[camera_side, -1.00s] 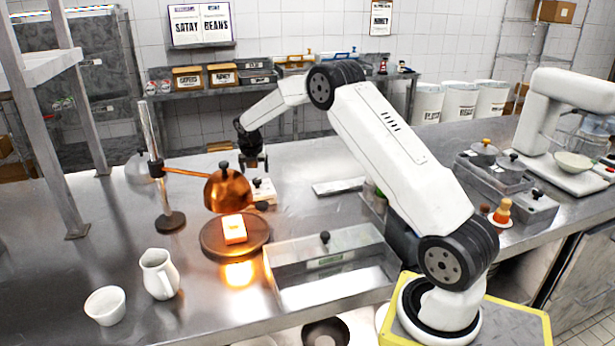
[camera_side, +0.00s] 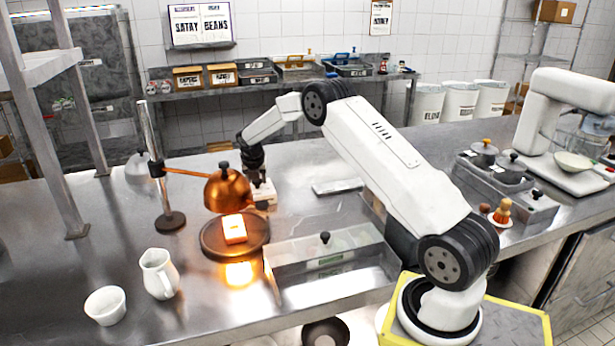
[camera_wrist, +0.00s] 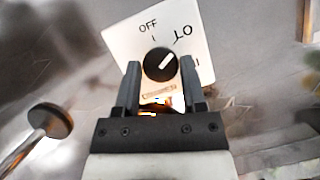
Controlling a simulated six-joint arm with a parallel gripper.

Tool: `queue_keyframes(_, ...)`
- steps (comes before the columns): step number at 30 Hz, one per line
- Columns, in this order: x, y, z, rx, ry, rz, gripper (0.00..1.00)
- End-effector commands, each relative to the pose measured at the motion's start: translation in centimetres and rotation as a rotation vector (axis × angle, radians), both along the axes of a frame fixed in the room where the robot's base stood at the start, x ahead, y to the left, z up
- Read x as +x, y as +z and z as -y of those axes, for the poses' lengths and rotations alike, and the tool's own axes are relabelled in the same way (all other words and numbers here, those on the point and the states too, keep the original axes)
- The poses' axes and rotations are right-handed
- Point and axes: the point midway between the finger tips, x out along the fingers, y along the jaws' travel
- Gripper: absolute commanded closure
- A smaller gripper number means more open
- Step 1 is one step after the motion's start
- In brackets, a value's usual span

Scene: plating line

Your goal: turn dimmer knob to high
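The dimmer's white plate (camera_wrist: 118,35) carries a round black knob (camera_wrist: 159,64). The knob's white line points up and right, toward the LO mark. OFF is above the knob, and a label at the right is partly hidden by a finger. My gripper (camera_wrist: 160,66) is open, with one finger on each side of the knob; small gaps seem to show, and contact is unclear. In the side view my gripper (camera_side: 257,179) is down at the white dimmer box (camera_side: 265,195), hiding its knob.
A copper heat lamp (camera_side: 228,190) hangs over a round dark board (camera_side: 213,240) with a glowing block, just left of my gripper. A clear-sided bin (camera_side: 330,268) stands in front. A flat metal piece (camera_side: 337,187) lies to the right.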

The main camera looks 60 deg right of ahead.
Motion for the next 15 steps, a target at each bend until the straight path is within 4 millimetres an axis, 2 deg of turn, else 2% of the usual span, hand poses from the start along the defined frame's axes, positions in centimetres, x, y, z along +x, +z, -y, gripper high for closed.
queue_keyframes(1,0.00,0.02,-0.01,0.000,0.000,0.000,0.66)
queue_keyframes(4,0.01,0.03,-0.02,0.000,0.000,0.000,0.98)
queue_keyframes(15,0.09,0.04,-0.08,0.001,-0.027,0.001,1.00)
